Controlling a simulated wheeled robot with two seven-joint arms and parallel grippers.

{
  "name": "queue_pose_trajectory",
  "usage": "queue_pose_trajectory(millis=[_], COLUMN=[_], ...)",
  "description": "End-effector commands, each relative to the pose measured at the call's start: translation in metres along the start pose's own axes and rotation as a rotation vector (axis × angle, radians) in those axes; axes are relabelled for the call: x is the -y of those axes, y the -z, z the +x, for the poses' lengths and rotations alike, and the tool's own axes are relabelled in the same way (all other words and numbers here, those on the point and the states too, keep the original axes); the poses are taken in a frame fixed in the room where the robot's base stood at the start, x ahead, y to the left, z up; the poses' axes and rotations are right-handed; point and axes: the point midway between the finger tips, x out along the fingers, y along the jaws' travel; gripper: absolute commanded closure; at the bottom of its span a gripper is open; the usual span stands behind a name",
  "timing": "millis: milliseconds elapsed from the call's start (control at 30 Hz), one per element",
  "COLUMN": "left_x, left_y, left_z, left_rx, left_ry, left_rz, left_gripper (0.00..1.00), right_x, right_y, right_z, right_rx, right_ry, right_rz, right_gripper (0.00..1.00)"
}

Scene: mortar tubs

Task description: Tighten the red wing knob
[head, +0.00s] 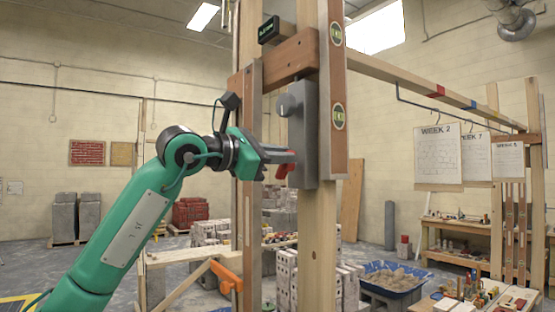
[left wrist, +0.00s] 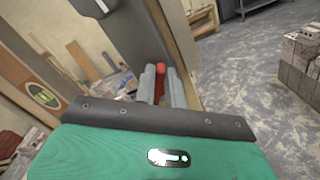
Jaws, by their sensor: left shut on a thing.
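The red wing knob (head: 286,170) is on the side of a grey metal box (head: 305,135) fixed to an upright wooden post. My left gripper (head: 283,157) reaches it from the left and is shut on it. In the left wrist view the red knob (left wrist: 160,72) shows between my two grey fingers (left wrist: 161,84); part of it is hidden by them. A grey round knob (head: 284,104) sits higher on the same box, above my gripper, and is apart from it. My right gripper is in neither view.
Wooden posts (head: 318,240) and a spirit level (head: 334,90) stand close beside the box. An orange clamp (head: 228,278) is below my left gripper. A blue tub (head: 392,278) sits behind at the right. Open floor shows in the left wrist view (left wrist: 240,70).

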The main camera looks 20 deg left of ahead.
Motion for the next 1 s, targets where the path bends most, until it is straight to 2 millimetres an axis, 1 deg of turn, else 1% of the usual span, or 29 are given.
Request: queue_pose_trajectory(millis=[33,200,700,1000], left_x=[0.002,0.006,0.017,0.02], left_y=[0.001,0.001,0.006,0.009], left_z=[-0.001,-0.001,0.0,0.0], left_rx=[0.002,0.002,0.001,0.001], left_ry=[-0.001,-0.002,-0.001,-0.001], left_rz=[0.043,0.205,0.665,0.859], left_gripper=[1.0,1.0,1.0,1.0], right_x=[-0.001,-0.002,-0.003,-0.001], right_y=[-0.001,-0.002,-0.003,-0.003], right_z=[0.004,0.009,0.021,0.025], right_rx=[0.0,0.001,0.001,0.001], right_ry=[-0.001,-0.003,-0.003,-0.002], right_rz=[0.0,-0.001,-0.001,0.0], right_gripper=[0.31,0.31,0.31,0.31])
